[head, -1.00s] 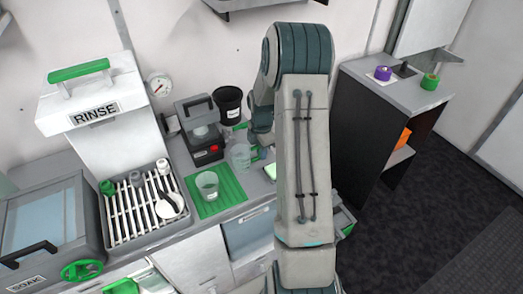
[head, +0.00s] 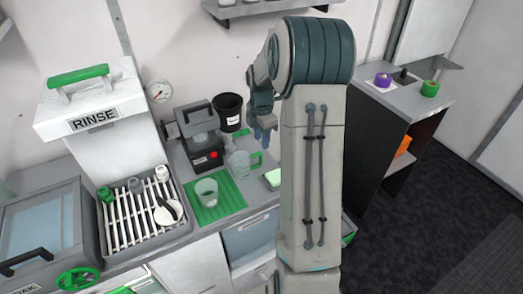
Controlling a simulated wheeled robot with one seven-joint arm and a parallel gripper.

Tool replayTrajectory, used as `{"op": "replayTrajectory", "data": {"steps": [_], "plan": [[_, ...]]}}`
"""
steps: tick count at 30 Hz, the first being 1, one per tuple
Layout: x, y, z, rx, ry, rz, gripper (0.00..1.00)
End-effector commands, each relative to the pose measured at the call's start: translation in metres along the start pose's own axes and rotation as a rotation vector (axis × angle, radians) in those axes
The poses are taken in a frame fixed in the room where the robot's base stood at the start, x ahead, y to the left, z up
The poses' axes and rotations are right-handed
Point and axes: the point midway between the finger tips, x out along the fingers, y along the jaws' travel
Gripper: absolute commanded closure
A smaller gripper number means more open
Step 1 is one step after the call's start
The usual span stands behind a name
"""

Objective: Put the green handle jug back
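The clear jug with the green handle (head: 242,164) stands upright on the grey counter, just right of the green ribbed mat. Its handle points to the right. My gripper (head: 265,130) hangs above and slightly right of the jug, apart from it, with its tips pointing down. Its fingers are small and partly merged in this view, so I cannot tell whether they are open. I see nothing hanging from it. My arm hides the counter to the right.
A clear cup (head: 206,191) stands on the green mat (head: 229,197). A dark machine (head: 198,140) and a black bin (head: 229,112) stand behind. A pale block with green (head: 273,178) lies right of the jug. The drying rack (head: 126,220) is left.

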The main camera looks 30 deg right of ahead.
Motion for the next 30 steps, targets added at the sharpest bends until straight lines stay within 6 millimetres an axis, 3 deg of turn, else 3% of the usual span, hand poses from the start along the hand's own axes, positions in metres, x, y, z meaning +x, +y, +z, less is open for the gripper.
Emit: {"op": "replayTrajectory", "data": {"steps": [8,13,21,30], "plan": [[-0.03,-0.002,-0.003,0.015,-0.004,0.004,0.65],[-0.058,-0.02,-0.033,0.168,-0.026,0.032,0.65],[-0.108,-0.09,-0.102,0.643,-0.027,0.132,0.65],[-0.126,-0.181,-0.156,1.185,0.091,0.224,0.65]]}}
